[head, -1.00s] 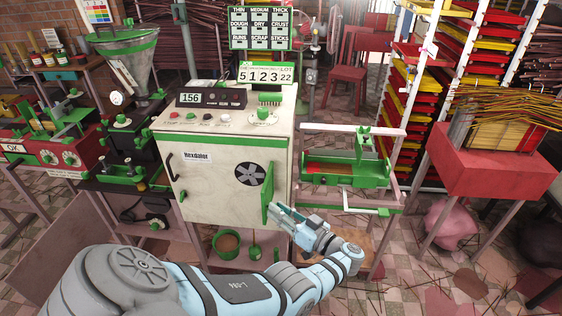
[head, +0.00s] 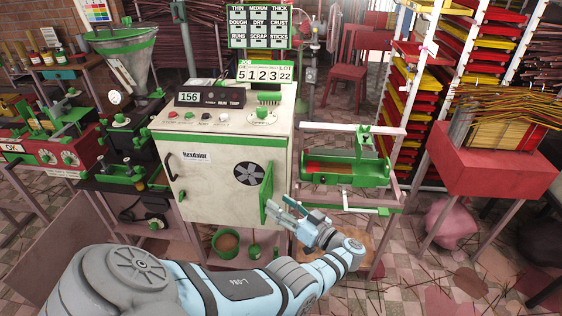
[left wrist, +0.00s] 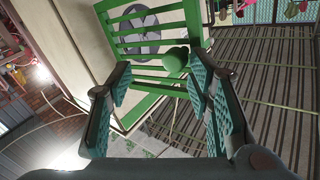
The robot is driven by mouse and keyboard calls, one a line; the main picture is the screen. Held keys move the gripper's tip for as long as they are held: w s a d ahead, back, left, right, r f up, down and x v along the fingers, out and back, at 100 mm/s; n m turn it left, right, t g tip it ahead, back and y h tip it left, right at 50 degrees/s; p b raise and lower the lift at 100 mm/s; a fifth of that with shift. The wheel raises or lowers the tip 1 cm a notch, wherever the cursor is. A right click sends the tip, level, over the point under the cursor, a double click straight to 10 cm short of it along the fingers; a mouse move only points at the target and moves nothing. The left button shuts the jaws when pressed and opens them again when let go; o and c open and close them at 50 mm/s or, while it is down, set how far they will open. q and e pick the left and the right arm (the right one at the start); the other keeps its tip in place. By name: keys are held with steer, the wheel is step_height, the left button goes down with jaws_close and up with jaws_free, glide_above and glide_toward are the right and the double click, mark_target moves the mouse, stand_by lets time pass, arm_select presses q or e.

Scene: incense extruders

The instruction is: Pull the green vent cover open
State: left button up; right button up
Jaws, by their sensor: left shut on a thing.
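The green vent cover (head: 266,191) stands swung out from the front of the white Hexdalor cabinet (head: 205,190), seen nearly edge-on beside the dark round fan opening (head: 249,174). In the left wrist view the cover (left wrist: 115,42) is a slatted green frame, with the fan showing behind its slats. Its round green knob (left wrist: 177,58) lies close to the right fingertip. My left gripper (head: 281,209) is at the cover's outer side, shut on it at the knob; a gap shows beside the left finger in the left wrist view (left wrist: 160,82). My right gripper is not in view.
A green-framed stand with a trough (head: 340,174) is close on the right of the cabinet. A red block table (head: 490,165) with sticks is farther right. A funnel machine (head: 125,60) is on the left.

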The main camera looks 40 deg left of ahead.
arm_select(q)
steer(key=shift+f, duration=0.2)
stand_by(0.3)
step_height(320, 180, up, 10)
stand_by(0.4)
stand_by(0.3)
